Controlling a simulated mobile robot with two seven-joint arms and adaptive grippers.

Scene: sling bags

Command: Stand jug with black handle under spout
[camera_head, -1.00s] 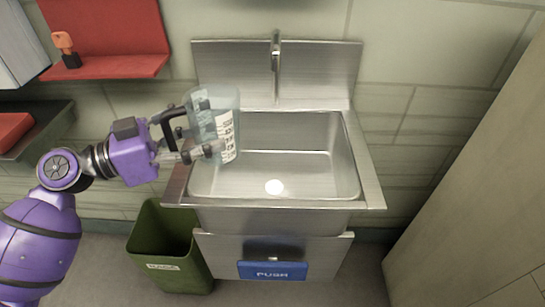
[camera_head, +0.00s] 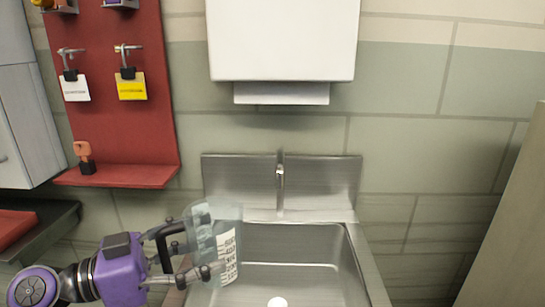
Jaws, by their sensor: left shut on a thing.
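A clear jug (camera_head: 217,238) with a black handle (camera_head: 170,243) and a white measuring scale is in my left gripper (camera_head: 192,258). The gripper is shut on it at its left, handle side. The jug looks about upright, slightly tilted, over the left rim of the steel sink (camera_head: 300,262). The spout (camera_head: 281,172) comes from the middle of the sink's back panel, to the right of and above the jug. The jug is apart from the spout. My right gripper is not in view.
A white dispenser (camera_head: 283,40) hangs on the wall above the sink. A red board (camera_head: 110,100) with padlocks and a shelf is at the left. A tall beige panel (camera_head: 510,230) stands at the right. The sink basin looks empty.

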